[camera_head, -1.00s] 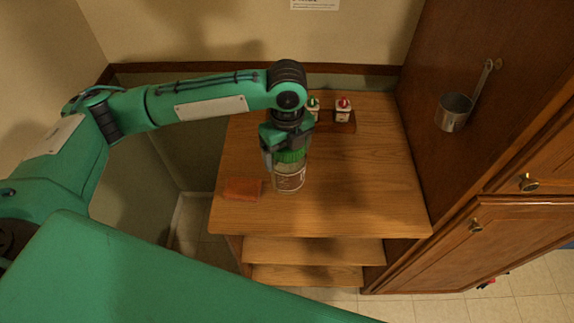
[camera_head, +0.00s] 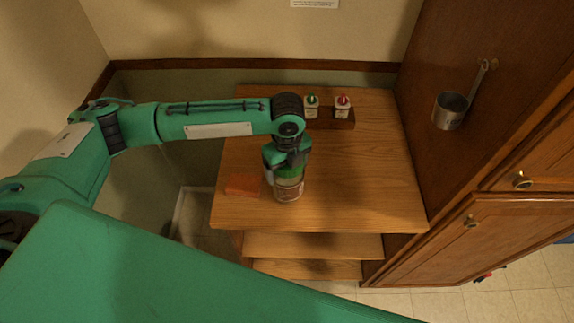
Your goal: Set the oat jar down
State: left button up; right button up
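The oat jar (camera_head: 288,191) is a clear jar with a pale label and a green lid, near the front middle of the wooden shelf top. My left gripper (camera_head: 287,170) is above it, with its fingers around the green lid. It appears shut on the jar. The jar looks upright, at or very close to the wood; I cannot tell whether its base touches. My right gripper is not in view.
An orange-brown cloth or sponge (camera_head: 243,185) lies just left of the jar. Two small shakers with green and red tops (camera_head: 342,106) stand in a wooden tray (camera_head: 333,124) at the back. A metal cup (camera_head: 450,110) hangs on the right cabinet. The right side of the top is clear.

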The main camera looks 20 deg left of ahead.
pick_arm(q)
jog(key=o, duration=0.4)
jog(key=shift+c, duration=0.2)
jog(key=shift+r, duration=0.1)
notch_tip(320, 180, up, 11)
jog(key=b, duration=0.3)
jog(key=shift+b, duration=0.35)
jog(key=shift+r, duration=0.55)
